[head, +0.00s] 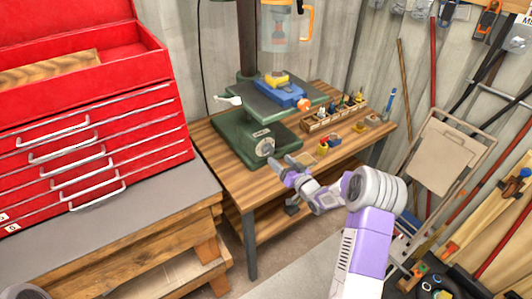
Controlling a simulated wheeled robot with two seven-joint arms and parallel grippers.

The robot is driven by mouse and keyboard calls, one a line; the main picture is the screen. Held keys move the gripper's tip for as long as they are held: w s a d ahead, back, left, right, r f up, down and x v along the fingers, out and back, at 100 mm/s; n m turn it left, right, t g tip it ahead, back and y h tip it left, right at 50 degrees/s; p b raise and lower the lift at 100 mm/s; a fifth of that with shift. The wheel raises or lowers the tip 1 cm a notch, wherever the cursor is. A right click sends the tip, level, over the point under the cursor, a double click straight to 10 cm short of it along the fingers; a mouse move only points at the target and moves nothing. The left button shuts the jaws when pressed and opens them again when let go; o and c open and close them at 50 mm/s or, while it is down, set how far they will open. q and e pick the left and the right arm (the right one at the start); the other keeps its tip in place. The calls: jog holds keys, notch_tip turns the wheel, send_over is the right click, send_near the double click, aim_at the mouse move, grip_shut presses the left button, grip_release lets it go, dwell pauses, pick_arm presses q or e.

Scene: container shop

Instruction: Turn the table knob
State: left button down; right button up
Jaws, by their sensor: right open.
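A green drill press stands on the wooden table (230,168). A white handle (230,100) sticks out at the plate's left. A round pale grey disc (265,147) is on the front of the green base (240,137). I cannot tell for certain which of these is the table knob. My right gripper (281,164) is open and empty, just below and right of the disc, near the table's front edge.
A red tool chest (95,110) stands on a grey-topped bench (150,205) at left. A wooden rack of small bits (333,112) and small yellow pieces (335,141) lie on the table's right side. A folded beige chair (440,150) and poles lean at right.

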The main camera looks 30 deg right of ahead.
aim_at(270, 151)
jog(key=shift+w+a+r+b, duration=0.1)
jog(key=shift+w+a+b, duration=0.15)
jog(key=shift+w, duration=1.45)
jog(key=shift+w+a+b, duration=0.1)
jog(key=shift+w+b, duration=0.1)
jog(key=shift+w, duration=1.45)
jog(key=c, duration=1.1)
jog(key=shift+o, duration=0.2)
jog(key=shift+m, duration=0.4)
